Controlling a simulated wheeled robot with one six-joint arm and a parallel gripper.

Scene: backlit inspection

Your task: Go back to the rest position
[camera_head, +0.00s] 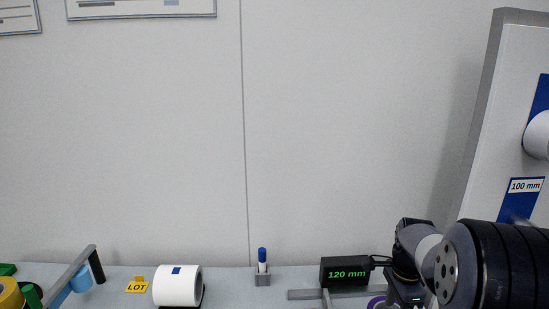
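My arm comes in at the lower right, with a large dark round link in front. Beyond it, dark wrist parts of my arm reach down to the bottom edge over the back of the bench, and my gripper (404,292) seems to be among them. Its fingertips are cut off or hidden, so I cannot see whether it is open or holds anything. A purple ring-shaped thing (377,302) shows partly at the bottom edge, just left of these parts.
On the grey bench (225,283) stand a black display (345,272) reading "120 mm", a blue-capped marker in a holder (262,268), a white roll (178,287), a yellow LOT sign (137,286) and a grey-armed fixture (75,267). A tilted board (500,120) rises at right.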

